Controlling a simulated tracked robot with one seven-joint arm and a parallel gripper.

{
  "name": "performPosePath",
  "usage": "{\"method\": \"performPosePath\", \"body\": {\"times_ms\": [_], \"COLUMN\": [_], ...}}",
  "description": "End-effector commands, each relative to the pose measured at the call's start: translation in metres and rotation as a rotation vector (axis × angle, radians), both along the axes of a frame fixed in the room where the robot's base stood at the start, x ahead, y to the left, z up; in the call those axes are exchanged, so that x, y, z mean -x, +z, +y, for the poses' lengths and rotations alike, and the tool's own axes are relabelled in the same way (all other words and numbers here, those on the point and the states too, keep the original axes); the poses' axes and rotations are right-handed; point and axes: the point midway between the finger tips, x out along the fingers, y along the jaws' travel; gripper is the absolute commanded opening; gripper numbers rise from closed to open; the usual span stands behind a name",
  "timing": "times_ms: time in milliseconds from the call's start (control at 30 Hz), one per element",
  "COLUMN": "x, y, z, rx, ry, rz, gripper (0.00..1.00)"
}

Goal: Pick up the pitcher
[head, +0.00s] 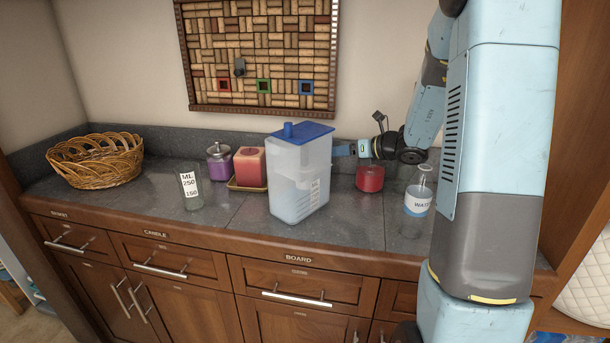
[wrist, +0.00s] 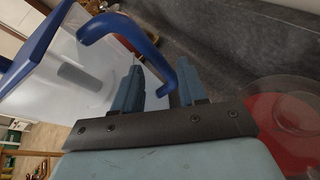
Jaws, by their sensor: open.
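The pitcher (head: 298,185) stands upright on the grey counter in the head view. It is a clear, squarish container with a blue lid. In the wrist view its clear body (wrist: 60,75) is at upper left, and its blue handle (wrist: 122,22) curves down to between my fingers. My gripper (wrist: 157,88) is open, with one finger on each side of the handle; I cannot tell if either finger touches it. In the head view my gripper (head: 343,150) is at the pitcher's right side, and the handle is hidden there.
A red jar (head: 370,180) stands just under my wrist. A glass bottle labelled WATER (head: 418,203) is to its right. Left of the pitcher are a red candle (head: 250,166), a purple jar (head: 219,163), a measuring glass (head: 190,190) and a wicker basket (head: 95,162). The counter's front left is clear.

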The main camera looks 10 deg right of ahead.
Motion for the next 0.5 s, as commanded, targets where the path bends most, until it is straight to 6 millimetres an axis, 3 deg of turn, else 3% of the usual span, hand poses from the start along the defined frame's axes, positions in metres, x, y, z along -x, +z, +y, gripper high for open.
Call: {"method": "performPosePath", "body": {"times_ms": [300, 500], "x": [-0.025, -0.030], "y": [-0.012, -0.014], "z": [0.028, 0.031], "rx": [0.001, 0.001], "ry": [0.002, -0.002], "rz": [0.000, -0.001], "gripper": [0.42, 0.42]}}
